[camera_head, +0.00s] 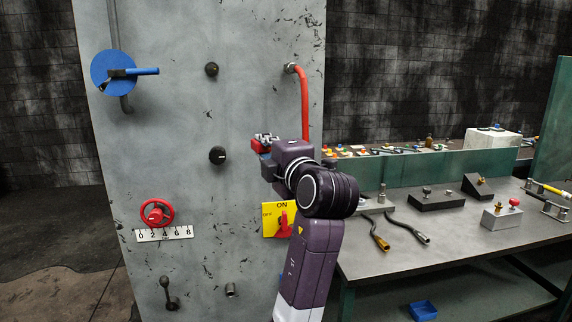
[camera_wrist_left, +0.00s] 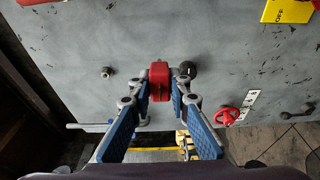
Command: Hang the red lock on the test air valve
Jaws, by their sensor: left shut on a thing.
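My left gripper (camera_head: 266,144) is shut on the red lock (camera_head: 257,147) in front of the grey panel's right part. In the left wrist view, the red lock (camera_wrist_left: 160,74) sits between the blue-padded fingers (camera_wrist_left: 160,88), apart from the panel as far as I can tell. A blue disc (camera_head: 107,68) with a blue lever handle (camera_head: 142,71) is at the panel's upper left. No label names the test air valve. My right gripper is not in view.
The grey panel (camera_head: 180,110) also carries black knobs (camera_head: 217,155), a red handwheel (camera_head: 156,213), a yellow ON/OFF switch (camera_head: 271,221), a small black lever (camera_head: 168,294) and a red hose (camera_head: 304,105). A workbench (camera_head: 440,232) with tools stands right. Space before the panel's left half is clear.

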